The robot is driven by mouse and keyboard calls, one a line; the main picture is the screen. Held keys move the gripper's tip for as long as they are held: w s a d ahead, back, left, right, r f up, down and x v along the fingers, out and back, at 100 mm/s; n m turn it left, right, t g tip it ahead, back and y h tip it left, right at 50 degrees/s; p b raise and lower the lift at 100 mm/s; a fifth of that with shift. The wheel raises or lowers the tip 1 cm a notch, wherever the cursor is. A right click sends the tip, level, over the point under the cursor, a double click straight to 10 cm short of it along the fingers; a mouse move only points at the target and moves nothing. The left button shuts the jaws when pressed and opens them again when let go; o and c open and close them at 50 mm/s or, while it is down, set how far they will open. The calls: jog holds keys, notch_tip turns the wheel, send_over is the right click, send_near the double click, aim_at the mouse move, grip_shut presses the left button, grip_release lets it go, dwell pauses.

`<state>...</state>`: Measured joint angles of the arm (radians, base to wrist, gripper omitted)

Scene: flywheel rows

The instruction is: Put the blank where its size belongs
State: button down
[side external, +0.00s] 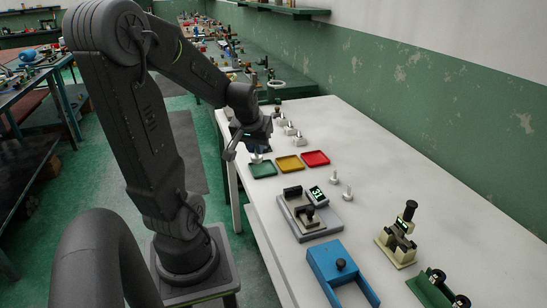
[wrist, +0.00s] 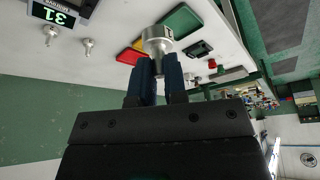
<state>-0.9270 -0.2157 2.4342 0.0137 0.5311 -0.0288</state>
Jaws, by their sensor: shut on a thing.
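My gripper (side external: 257,150) is shut on a silver metal blank (side external: 257,158), just above the green tray (side external: 262,170) in the side view. In the wrist view my gripper's two blue fingers (wrist: 158,78) clasp the lower part of the blank (wrist: 158,40), whose wide round end points away from them. I cannot tell whether the blank touches the tray. The yellow tray (side external: 289,164) and red tray (side external: 316,158) sit in line to the right of the green one; all three look empty. A gauge (side external: 308,215) with a display (side external: 317,193) reading 31 stands nearer the camera.
Two loose silver blanks (side external: 334,177) (side external: 347,192) stand right of the gauge. More silver pieces (side external: 289,129) stand behind the trays. A blue fixture (side external: 341,275), a cream device (side external: 398,240) and a green stand (side external: 437,290) occupy the near end. The table's right side is clear.

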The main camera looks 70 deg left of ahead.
jog(key=w+a+f, duration=0.1)
jog(key=w+a, duration=0.1)
jog(key=a, duration=0.6)
jog(key=w+a+f, duration=0.1)
jog(key=w+a, duration=0.1)
jog(key=a, duration=0.7)
jog(key=w+d+f, duration=0.1)
jog(key=w+f, duration=0.1)
jog(key=w, duration=0.2)
jog(key=w+d+f, duration=0.1)
jog(key=w+f, duration=0.1)
jog(key=w, duration=0.1)
jog(key=w+d+f, duration=0.1)
jog(key=w+f, duration=0.2)
jog(key=w, duration=0.1)
jog(key=shift+w, duration=0.3)
jog(key=shift+f, duration=2)
jog(key=shift+f, duration=0.15)
jog(key=c, duration=1.2)
grip_release()
jog(key=shift+d, duration=0.1)
jog(key=shift+o, duration=0.2)
